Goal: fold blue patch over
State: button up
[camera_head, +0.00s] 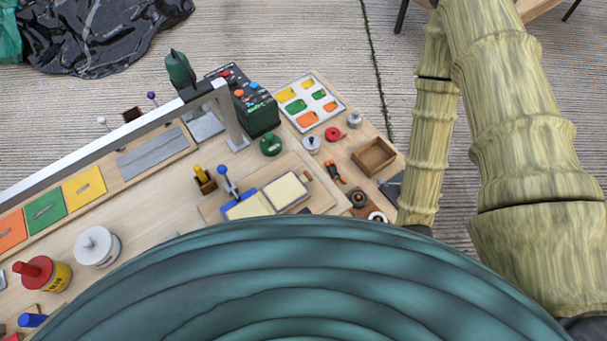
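On a wooden board (212,213) in the middle of the bench lie two adjoining flat cream panels with blue edges. The left panel (248,208) has the wider blue border, and its lower part is hidden by a large ribbed teal form in front. The right panel (286,190) has a thin blue edge. I cannot tell which of these is the blue patch. A blue-knobbed lever (226,179) stands just behind the left panel. My gripper is not visible in this view.
A grey metal bar (100,149) spans above the bench at the left. A small brown tray (374,157), a dark control box (247,105) and a white tray of coloured pieces (310,102) stand around the board. The ribbed teal form (300,290) hides the bench's front.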

aim_at(286, 191)
jog(key=u, duration=0.7)
jog(key=k, duration=0.95)
jog(key=z, duration=0.15)
